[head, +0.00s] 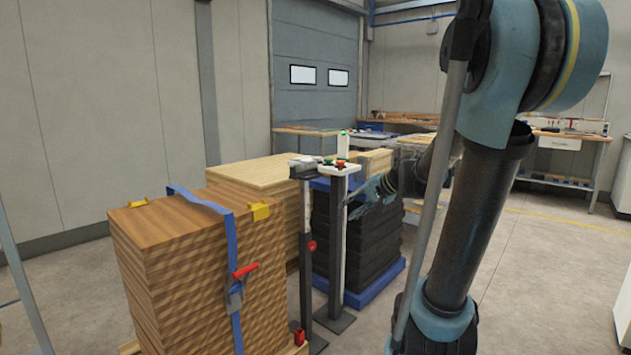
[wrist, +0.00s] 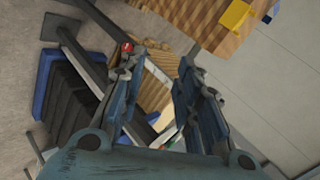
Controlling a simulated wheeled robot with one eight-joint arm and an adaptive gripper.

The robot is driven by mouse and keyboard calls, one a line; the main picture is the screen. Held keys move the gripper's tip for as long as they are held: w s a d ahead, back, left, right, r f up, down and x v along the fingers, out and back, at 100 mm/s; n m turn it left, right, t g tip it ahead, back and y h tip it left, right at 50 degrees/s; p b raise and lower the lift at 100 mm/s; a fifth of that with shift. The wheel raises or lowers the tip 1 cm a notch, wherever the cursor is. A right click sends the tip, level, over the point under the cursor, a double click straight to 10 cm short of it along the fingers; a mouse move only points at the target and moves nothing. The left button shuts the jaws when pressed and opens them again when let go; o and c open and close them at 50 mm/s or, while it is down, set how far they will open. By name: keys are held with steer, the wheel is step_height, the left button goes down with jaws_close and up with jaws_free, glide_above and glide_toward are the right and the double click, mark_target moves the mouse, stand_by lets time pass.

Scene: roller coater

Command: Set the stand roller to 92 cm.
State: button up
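The stand roller (head: 306,220) is a slim upright post with a grey roller head (head: 303,165) on top, left of centre in the head view. It has a red knob (head: 311,246) partway up and a red part (head: 298,336) at its foot. In the wrist view a red knob (wrist: 127,47) shows just beyond the left finger. My gripper (head: 352,208) is beside the posts, on their right in the head view. In the wrist view my gripper (wrist: 165,78) has its fingers spread wide, with nothing held. No height scale is readable.
A control pedestal (head: 338,240) with coloured buttons stands close right of the stand roller. A strapped wood stack (head: 190,260) is at the left, a pale board stack (head: 262,172) behind. A dark stack on blue (head: 372,291) sits behind my gripper. Floor at right is clear.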

mark_target(315, 177)
steer(key=w+r+m+t+y, duration=0.2)
steer(key=w+r, duration=0.1)
steer(key=w, duration=0.6)
steer(key=w+r+m+t+y, duration=0.2)
steer(key=w+r, duration=0.1)
steer(key=w, duration=0.5)
steer(key=x, duration=1.8)
steer(key=shift+s+f, duration=0.15)
steer(key=shift+f, duration=0.05)
jaws_close()
